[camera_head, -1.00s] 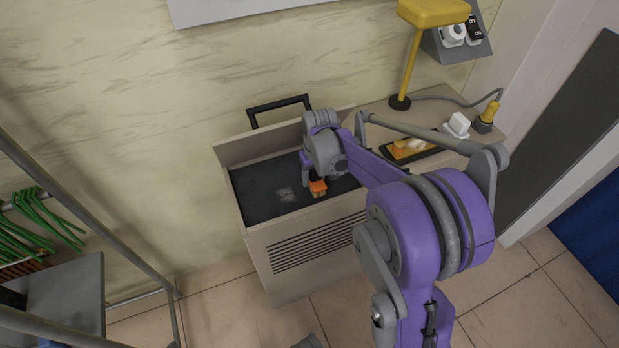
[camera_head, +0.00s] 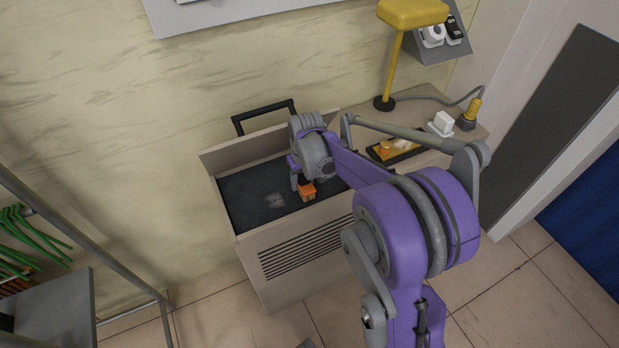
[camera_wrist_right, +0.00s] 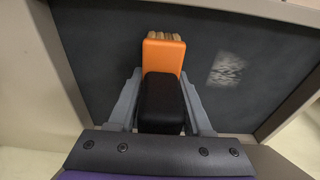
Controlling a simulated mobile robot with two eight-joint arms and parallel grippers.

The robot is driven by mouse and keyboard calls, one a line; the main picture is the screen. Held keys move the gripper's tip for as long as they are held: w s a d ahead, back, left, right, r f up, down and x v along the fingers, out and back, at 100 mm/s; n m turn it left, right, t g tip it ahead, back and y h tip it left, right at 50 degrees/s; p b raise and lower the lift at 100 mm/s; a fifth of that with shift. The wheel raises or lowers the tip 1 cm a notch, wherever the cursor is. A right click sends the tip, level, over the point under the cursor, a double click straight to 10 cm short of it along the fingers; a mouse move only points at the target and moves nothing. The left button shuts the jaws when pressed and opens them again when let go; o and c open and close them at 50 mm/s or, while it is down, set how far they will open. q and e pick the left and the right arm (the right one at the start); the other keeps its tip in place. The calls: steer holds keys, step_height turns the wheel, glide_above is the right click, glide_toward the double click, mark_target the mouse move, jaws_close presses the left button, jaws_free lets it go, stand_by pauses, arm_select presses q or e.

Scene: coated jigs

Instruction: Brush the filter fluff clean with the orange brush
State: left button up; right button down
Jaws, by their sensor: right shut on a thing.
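The orange brush (camera_head: 307,190) is held in my right gripper (camera_head: 300,178), bristles toward the dark filter (camera_head: 240,203) in the top of the beige cabinet. In the right wrist view the brush (camera_wrist_right: 163,57) has tan bristles at its far end and a black handle between the fingers of my gripper (camera_wrist_right: 162,103). A pale grey patch of fluff (camera_head: 275,200) lies on the filter, to the left of the brush and apart from it. In the wrist view the fluff (camera_wrist_right: 227,69) is to the right. Whether the bristles touch the filter is unclear. My left gripper is out of view.
The beige cabinet (camera_head: 300,228) has raised walls around the filter and a black handle (camera_head: 262,113) behind. A side surface carries a black tray (camera_head: 408,153), a yellow lamp (camera_head: 392,75) and a white block (camera_head: 441,123). A rack with green hangers (camera_head: 35,235) stands left.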

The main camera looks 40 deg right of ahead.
mark_target(266, 202)
steer(key=shift+w+a+f, duration=0.1)
steer(key=shift+w+a, duration=0.1)
steer(key=shift+a, duration=0.8)
steer(key=shift+w+a, duration=0.2)
steer(key=shift+a, duration=0.8)
steer(key=shift+w+a, duration=0.25)
steer(key=shift+a, duration=0.65)
steer(key=shift+w+a, duration=0.2)
steer(key=shift+a, duration=0.65)
steer(key=shift+w+a+f, duration=0.1)
steer(key=shift+w+a, duration=0.05)
steer(key=shift+a, duration=0.75)
steer(key=shift+w+a, duration=0.15)
steer(key=shift+a, duration=0.7)
steer(key=shift+w+a+r+p, duration=0.1)
steer(key=shift+r+p, duration=0.3)
steer(key=shift+r, duration=0.35)
steer(key=shift+r+p, duration=1.5)
steer(key=shift+r, duration=0.8)
